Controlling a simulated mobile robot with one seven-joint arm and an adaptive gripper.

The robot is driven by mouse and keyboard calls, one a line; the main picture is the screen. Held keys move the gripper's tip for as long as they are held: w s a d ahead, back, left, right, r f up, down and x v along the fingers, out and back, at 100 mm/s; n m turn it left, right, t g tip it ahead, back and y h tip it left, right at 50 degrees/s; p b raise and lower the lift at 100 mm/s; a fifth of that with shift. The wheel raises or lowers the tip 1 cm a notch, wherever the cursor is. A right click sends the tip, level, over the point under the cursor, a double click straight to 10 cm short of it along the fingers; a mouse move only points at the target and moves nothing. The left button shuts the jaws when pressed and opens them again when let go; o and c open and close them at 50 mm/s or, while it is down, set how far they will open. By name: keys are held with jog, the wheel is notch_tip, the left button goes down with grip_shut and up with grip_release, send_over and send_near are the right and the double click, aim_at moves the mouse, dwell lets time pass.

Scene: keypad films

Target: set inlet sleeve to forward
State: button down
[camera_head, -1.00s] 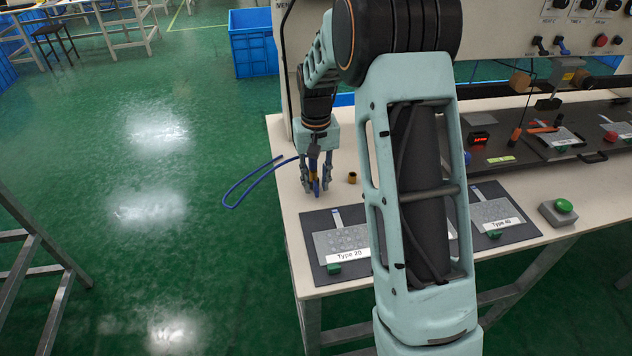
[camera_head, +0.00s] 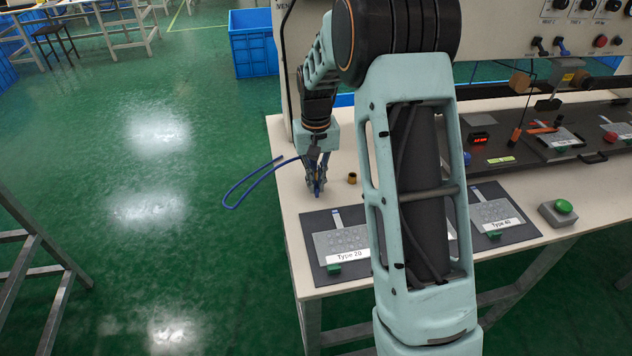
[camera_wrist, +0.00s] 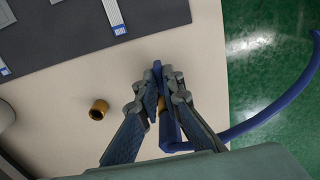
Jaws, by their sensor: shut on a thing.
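My gripper (camera_head: 318,190) is at the left part of the light bench, with its fingers closed together. In the wrist view my gripper (camera_wrist: 158,92) is shut on a slim blue tool (camera_wrist: 168,132), its fingertips on both sides of it. A blue hose (camera_wrist: 252,125) curves away from the tool. The hose also shows in the head view (camera_head: 238,190), looping out past the bench's left edge. A brass-coloured patch shows between the fingers. I cannot tell whether this is the inlet sleeve or which way it is set. The fingers hide much of the tool.
A loose brass ring (camera_head: 352,178) stands on the bench beside my gripper; it also shows in the wrist view (camera_wrist: 98,109). In front lies a dark mat (camera_head: 308,222) with a film labelled Type 20 (camera_head: 345,240). A green button box (camera_head: 560,210) is at the right.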

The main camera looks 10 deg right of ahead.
aim_at(316, 184)
jog(key=shift+r+p, duration=0.35)
jog(key=shift+r, duration=0.45)
jog(key=shift+w+f, duration=0.1)
jog(key=c, duration=2.2)
grip_release()
jog(key=shift+c, duration=0.2)
jog(key=shift+o, duration=0.8)
notch_tip(316, 184, up, 12)
